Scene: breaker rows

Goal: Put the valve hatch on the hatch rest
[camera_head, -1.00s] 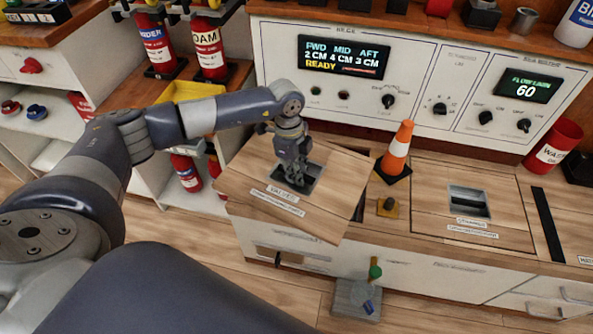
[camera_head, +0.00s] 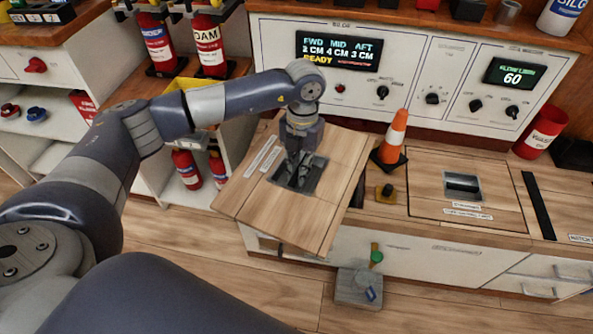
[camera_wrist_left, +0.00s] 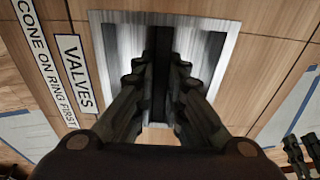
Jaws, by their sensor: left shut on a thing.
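The valve hatch (camera_head: 330,205) is a square wooden panel with a recessed metal handle and white labels. It is turned at an angle over the counter, its near edge overhanging the counter front. My left gripper (camera_head: 297,178) is shut on the handle bar in the recess. In the left wrist view, both fingers (camera_wrist_left: 160,85) close on the bar, beside the "VALVES" label (camera_wrist_left: 75,73). A dark gap shows at the hatch's right side. A label beginning "HATCH" (camera_head: 580,239) is at the right counter edge; the hatch rest itself I cannot clearly make out.
An orange cone (camera_head: 394,142) stands right of the hatch, with a yellow piece with a black knob (camera_head: 386,193) before it. A second closed hatch (camera_head: 425,185) lies further right, then a black strip (camera_head: 538,205). A red bin (camera_head: 541,132) stands behind.

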